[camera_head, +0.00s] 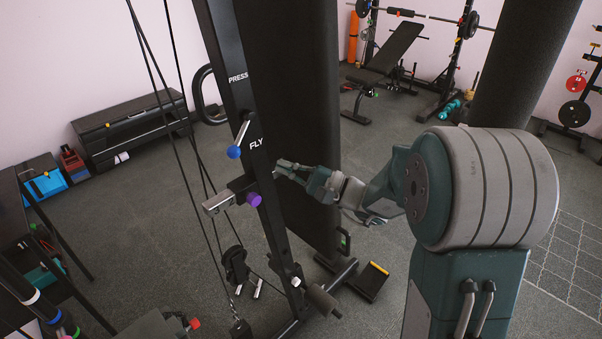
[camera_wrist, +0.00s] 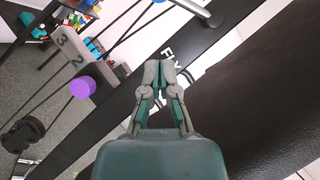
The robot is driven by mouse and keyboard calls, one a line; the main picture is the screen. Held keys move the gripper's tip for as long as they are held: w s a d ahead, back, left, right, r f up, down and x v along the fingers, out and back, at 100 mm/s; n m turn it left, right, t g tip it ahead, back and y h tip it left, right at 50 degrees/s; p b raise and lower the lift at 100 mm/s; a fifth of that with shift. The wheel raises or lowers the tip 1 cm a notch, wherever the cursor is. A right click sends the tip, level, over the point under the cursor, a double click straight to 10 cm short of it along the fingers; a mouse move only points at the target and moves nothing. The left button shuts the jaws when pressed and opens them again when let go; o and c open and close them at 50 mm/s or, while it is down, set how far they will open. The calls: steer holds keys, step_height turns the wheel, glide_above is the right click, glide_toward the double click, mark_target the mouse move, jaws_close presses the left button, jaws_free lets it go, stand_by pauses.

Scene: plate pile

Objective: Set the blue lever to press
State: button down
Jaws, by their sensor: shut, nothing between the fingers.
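The blue lever (camera_head: 235,151) is a silver rod with a round blue knob, on the black machine upright. Its knob hangs down at the left of the white FLY label (camera_head: 255,143). The white PRESS label (camera_head: 238,77) is higher on the same upright. My gripper (camera_head: 279,167) is shut and empty, right of and a little below the lever knob in the head view, apart from it. In the wrist view my gripper (camera_wrist: 160,65) points toward the FLY label (camera_wrist: 176,66).
A purple knob (camera_head: 253,200) sits on the upright below FLY, beside a numbered grey bar (camera_wrist: 68,48). Cables run left of the upright. A dark pad (camera_head: 305,130) stands right of the upright, behind my gripper. Open floor lies beyond the machine.

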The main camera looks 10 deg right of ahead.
mark_target(241, 135)
steer(key=a+r, duration=0.1)
steer(key=a, duration=0.1)
steer(key=a+r, duration=0.1)
steer(key=a, duration=0.1)
steer(key=a+r, duration=0.1)
steer(key=a, duration=0.1)
steer(key=shift+w+a, duration=0.15)
steer(key=shift+w, duration=0.15)
